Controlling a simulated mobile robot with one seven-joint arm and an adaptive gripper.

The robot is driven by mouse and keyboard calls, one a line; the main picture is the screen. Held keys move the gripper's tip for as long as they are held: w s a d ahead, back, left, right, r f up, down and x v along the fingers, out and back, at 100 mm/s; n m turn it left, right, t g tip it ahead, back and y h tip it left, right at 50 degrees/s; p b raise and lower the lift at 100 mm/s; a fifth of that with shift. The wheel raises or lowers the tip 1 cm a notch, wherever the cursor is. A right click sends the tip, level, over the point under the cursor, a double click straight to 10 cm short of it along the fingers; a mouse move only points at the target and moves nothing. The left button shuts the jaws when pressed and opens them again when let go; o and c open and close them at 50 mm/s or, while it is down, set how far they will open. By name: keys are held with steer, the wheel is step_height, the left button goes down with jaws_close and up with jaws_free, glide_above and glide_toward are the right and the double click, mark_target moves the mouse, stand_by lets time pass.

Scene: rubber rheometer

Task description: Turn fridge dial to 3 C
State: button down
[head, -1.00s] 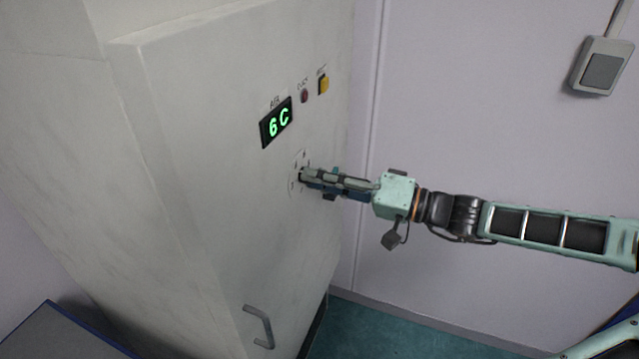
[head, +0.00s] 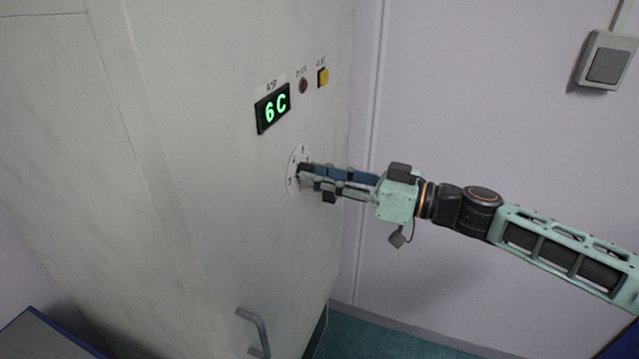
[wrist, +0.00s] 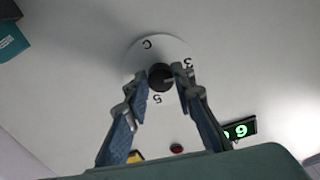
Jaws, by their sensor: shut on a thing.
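The fridge (head: 200,200) is a tall pale grey cabinet on the left in the head view. Its lit green display (head: 273,108) reads 6 C. The dial is a dark knob (wrist: 160,76) on a round white plate (head: 292,172) below the display. The knob is partly hidden by the fingers in the head view.
A red button (head: 303,86) and a yellow button (head: 323,77) sit above the dial, right of the display. A grey handle (head: 254,330) sticks out low on the fridge. A wall switch (head: 606,64) is at upper right. A blue-edged grey surface (head: 40,335) stands at lower left.

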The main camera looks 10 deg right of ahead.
steer(key=shift+f+n+b, duration=0.1)
steer(key=shift+n+b, duration=0.25)
steer(key=shift+n, duration=0.35)
steer(key=c, duration=1.6)
jaws_free()
steer(key=shift+d, duration=0.1)
steer(key=v, duration=1.2)
